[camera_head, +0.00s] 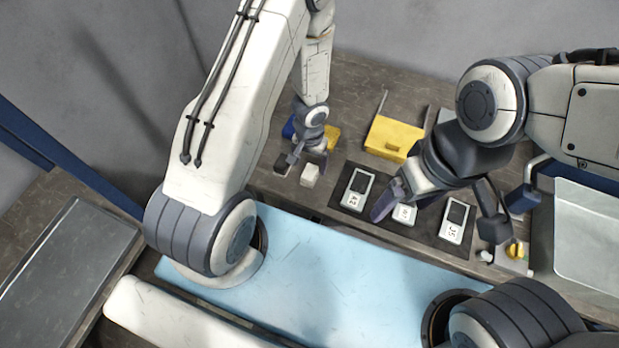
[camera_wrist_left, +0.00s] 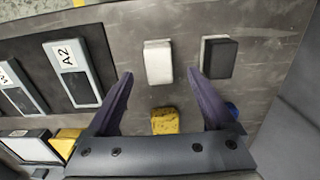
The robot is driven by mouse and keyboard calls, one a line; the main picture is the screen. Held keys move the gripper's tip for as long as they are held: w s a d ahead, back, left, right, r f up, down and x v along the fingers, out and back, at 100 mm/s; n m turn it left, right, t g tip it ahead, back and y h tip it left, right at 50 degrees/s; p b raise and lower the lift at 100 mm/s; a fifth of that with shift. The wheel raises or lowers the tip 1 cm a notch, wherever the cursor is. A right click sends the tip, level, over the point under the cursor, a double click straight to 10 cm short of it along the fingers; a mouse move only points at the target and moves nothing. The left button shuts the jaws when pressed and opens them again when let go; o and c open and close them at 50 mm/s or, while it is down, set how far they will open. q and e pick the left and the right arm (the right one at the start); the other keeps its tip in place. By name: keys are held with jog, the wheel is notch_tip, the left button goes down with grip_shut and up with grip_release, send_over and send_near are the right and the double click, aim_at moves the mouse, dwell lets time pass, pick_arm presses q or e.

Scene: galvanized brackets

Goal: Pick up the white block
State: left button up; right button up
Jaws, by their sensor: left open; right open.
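The white block (camera_head: 310,175) sits on the grey-brown worktop, just in front of my left gripper (camera_head: 308,160). In the left wrist view the white block (camera_wrist_left: 158,62) lies between and slightly beyond the fingertips of my left gripper (camera_wrist_left: 160,74). A gap shows on each side, and the fingers are open and empty. My right gripper (camera_head: 438,212) is open over the dark mat with labelled devices, far to the right of the block. One device is partly hidden beneath it.
A dark-and-white block (camera_wrist_left: 217,57) stands close beside the left gripper's finger. A yellow sponge-like block (camera_wrist_left: 165,121) and a blue object (camera_wrist_left: 232,110) lie behind. The device marked A2 (camera_head: 357,188) and a yellow bin (camera_head: 393,137) are to the right. A light-blue surface (camera_head: 330,262) is in front.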

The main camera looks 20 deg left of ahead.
aim_at(310, 172)
pick_arm(q)
notch_tip(310, 172, down, 5)
jog(key=b, duration=0.5)
jog(key=shift+f, duration=0.1)
jog(key=shift+s, duration=0.1)
grip_shut()
